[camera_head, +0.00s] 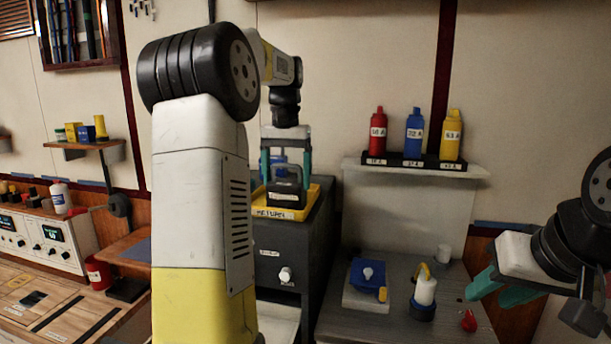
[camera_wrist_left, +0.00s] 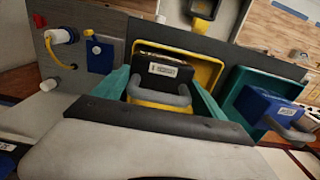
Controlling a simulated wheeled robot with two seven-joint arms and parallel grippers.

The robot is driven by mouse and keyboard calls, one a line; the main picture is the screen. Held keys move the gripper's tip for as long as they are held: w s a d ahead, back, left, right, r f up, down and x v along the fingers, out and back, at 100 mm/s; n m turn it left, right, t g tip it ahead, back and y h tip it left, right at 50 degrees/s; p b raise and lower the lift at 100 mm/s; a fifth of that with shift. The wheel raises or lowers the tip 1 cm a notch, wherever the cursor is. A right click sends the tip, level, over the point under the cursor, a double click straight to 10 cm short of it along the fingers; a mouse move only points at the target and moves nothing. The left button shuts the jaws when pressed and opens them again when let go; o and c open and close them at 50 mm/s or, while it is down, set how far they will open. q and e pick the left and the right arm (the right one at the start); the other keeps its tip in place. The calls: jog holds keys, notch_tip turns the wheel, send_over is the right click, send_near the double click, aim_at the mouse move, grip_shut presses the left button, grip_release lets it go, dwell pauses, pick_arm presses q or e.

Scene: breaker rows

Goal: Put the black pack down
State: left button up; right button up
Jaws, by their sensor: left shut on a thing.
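The black pack (camera_head: 286,192) has a grey handle and a white label. My left gripper (camera_head: 285,178) is shut on its handle from above. The pack is upright at the yellow tray (camera_head: 272,213), within its outline; I cannot tell whether it touches the tray floor. In the left wrist view the pack (camera_wrist_left: 165,72) lies between the teal fingers, with the yellow tray's rim (camera_wrist_left: 208,72) around it. My right gripper (camera_head: 500,290) is at the right edge with its teal fingers apart, empty.
A teal tray (camera_wrist_left: 233,92) with a blue pack (camera_wrist_left: 268,108) stands beside the yellow tray. A grey bench (camera_head: 390,325) holds a blue device (camera_head: 368,272) and a white cylinder with a yellow hook (camera_head: 425,290). Red, blue and yellow bottles (camera_head: 414,132) stand on a shelf.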

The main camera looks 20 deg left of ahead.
pick_arm(q)
jog(key=o, duration=2)
jog(key=shift+f, duration=0.1)
notch_tip(320, 180, up, 12)
jog(key=shift+f, duration=0.1)
jog(key=shift+r, duration=0.2)
jog(key=shift+s+d, duration=0.15)
jog(key=shift+s, duration=0.15)
jog(key=s+d+f+t, duration=0.2)
jog(key=s+d+f, duration=0.2)
jog(key=s+f, duration=0.2)
jog(key=s+d+f+t+h, duration=0.1)
jog(key=s+d+f, duration=0.3)
jog(key=s, duration=0.5)
jog(key=s+d+f+m+t+h, duration=0.1)
jog(key=s+d+f+t, duration=0.2)
jog(key=s+f, duration=0.4)
jog(key=shift+s+d+f, duration=0.4)
jog(key=shift+d+f, duration=0.2)
jog(key=shift+f, duration=0.2)
